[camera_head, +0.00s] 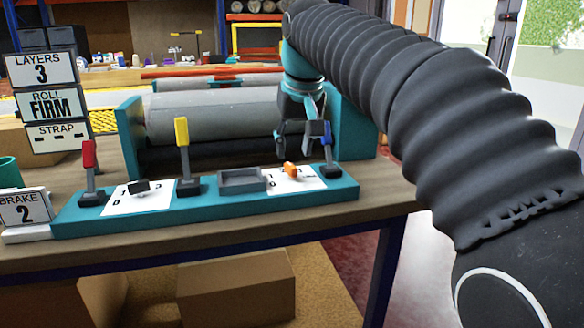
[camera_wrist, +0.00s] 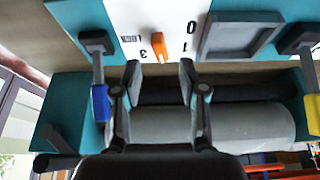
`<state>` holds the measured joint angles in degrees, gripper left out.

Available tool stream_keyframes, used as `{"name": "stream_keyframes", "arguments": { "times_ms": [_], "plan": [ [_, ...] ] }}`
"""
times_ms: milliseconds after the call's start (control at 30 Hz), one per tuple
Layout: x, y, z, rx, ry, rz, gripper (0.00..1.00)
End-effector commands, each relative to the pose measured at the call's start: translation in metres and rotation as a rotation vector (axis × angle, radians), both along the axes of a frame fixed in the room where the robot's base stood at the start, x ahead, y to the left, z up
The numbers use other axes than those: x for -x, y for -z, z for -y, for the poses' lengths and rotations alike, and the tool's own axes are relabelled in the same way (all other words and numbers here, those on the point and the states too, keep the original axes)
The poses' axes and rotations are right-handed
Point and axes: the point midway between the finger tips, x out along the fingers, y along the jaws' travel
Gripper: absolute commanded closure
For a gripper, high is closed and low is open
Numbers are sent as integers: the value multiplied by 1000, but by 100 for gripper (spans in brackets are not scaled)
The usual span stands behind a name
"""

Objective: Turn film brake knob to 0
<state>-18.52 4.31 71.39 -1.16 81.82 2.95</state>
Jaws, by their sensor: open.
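The orange film brake knob (camera_head: 290,170) sits on a white dial plate (camera_head: 305,183) at the right of the teal control panel. In the wrist view the orange knob (camera_wrist: 157,46) points between the marks 1 and 3; 0 and LOCK also show on the plate. My gripper (camera_head: 300,148) hangs above and just behind the knob. In the wrist view my gripper (camera_wrist: 160,70) has its two fingers spread apart and empty, not touching the knob. A BRAKE sign (camera_head: 24,208) at the left reads 2.
A blue-handled lever (camera_head: 327,140) stands close right of my gripper. A grey tray (camera_head: 242,180), a yellow lever (camera_head: 182,140), a black knob (camera_head: 138,187) and a red lever (camera_head: 89,160) lie further left. A grey roll (camera_head: 215,115) lies behind the panel.

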Motion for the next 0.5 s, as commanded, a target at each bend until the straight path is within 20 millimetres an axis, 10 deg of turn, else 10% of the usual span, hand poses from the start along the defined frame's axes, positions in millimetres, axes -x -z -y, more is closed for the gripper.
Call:
{"name": "stream_keyframes", "arguments": {
  "times_ms": [500],
  "plan": [
    [-19,48,-5,0,0,-1,58]
  ]
}}
